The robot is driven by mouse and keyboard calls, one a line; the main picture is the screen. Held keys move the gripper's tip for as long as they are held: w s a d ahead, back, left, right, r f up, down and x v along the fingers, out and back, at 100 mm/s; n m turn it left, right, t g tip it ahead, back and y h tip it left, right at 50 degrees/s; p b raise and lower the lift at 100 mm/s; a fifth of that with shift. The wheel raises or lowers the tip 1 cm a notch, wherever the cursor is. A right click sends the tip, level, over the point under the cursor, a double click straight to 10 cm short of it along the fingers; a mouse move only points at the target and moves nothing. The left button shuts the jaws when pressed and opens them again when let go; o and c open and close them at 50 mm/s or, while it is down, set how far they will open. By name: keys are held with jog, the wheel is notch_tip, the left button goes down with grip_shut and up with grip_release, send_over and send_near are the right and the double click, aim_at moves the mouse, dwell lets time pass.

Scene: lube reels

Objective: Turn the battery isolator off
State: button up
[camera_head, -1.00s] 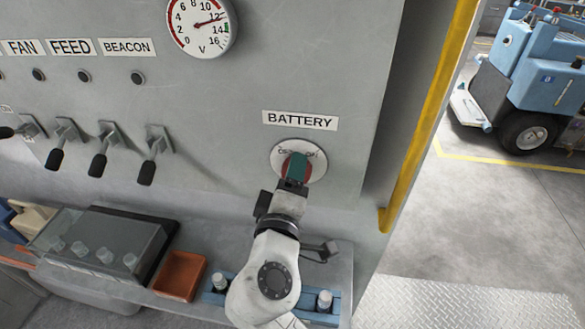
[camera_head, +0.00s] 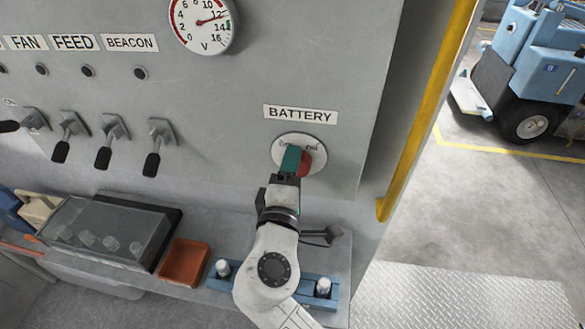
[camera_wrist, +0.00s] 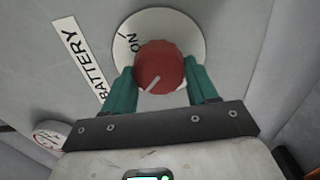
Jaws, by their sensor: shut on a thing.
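The battery isolator is a red round knob (camera_head: 305,162) on a pale round plate (camera_head: 318,150) below the BATTERY label (camera_head: 300,114). My gripper (camera_head: 290,160) is at the knob and covers its left part in the head view. In the wrist view my gripper (camera_wrist: 162,78) has its two teal fingers on either side of the red knob (camera_wrist: 160,62), shut on it. A white pointer line on the knob slants toward the lower left there. ON is readable on the plate (camera_wrist: 190,25); other plate lettering is partly hidden or too small to read.
A voltmeter (camera_head: 203,22) and several black toggle levers (camera_head: 157,145) are on the panel at left. Below are a clear-lidded box (camera_head: 105,232), an orange tray (camera_head: 183,258) and a blue holder with bottles (camera_head: 318,288).

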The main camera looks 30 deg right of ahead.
jog(key=o, duration=1.1)
jog(key=shift+c, duration=0.2)
jog(key=b+v, duration=0.3)
jog(key=v, duration=0.7)
jog(key=shift+s+a, duration=0.2)
jog(key=shift+s, duration=0.1)
